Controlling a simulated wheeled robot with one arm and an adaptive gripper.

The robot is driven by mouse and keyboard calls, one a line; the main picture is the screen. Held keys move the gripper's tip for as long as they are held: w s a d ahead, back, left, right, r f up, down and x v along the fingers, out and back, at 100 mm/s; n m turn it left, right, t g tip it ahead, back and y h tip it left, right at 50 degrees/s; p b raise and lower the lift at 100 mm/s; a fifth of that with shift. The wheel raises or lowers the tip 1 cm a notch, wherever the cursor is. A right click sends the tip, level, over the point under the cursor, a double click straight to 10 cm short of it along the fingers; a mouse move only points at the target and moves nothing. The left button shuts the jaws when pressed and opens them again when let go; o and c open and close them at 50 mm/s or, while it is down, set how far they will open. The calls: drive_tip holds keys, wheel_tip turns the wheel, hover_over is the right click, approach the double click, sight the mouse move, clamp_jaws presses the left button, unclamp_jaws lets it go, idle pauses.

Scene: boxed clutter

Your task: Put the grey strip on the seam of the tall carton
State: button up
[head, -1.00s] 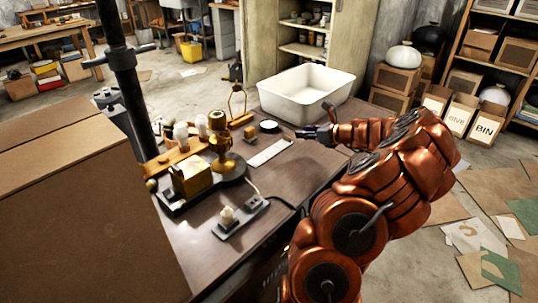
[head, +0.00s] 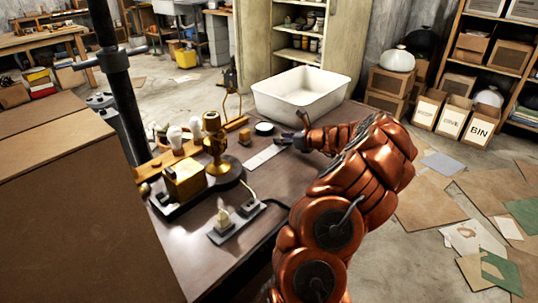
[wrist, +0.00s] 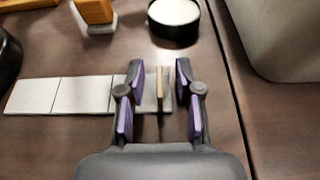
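A flat pale grey strip (head: 264,158) lies on the brown table, in front of the white tub. In the wrist view the strip (wrist: 75,94) is marked by thin cross lines, and a thin tan piece (wrist: 159,84) stands out near its right end. My gripper (head: 293,138) is over the strip's right end. In the wrist view my gripper (wrist: 159,72) is open, with the strip's end and tan piece between its purple-padded fingers; contact is not clear. The tall brown carton (head: 85,215) stands at the left, a seam line running across its top.
A white tub (head: 303,108) stands behind the strip. A round black-rimmed dish (head: 264,128) is close behind it. A brass device (head: 214,148), a yellow block (head: 184,181) and a socket strip (head: 235,220) stand between carton and strip. A black post (head: 118,80) rises beside the carton.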

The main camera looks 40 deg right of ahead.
clamp_jaws()
drive_tip(key=shift+r, duration=0.1)
idle(0.4)
wheel_tip(320, 180, up, 3)
drive_tip(key=shift+r+p, duration=0.15)
drive_tip(key=shift+p, duration=0.3)
drive_tip(key=shift+s+a+r, duration=0.1)
drive_tip(key=shift+r, duration=0.1)
drive_tip(key=s+a, duration=0.3)
drive_tip(key=s, duration=0.1)
drive_tip(key=s+a, duration=0.3)
drive_tip(key=s, duration=0.1)
drive_tip(key=s+a+r+p, duration=0.1)
drive_tip(key=s+a, duration=0.2)
drive_tip(key=s, duration=0.2)
drive_tip(key=shift+r, duration=0.1)
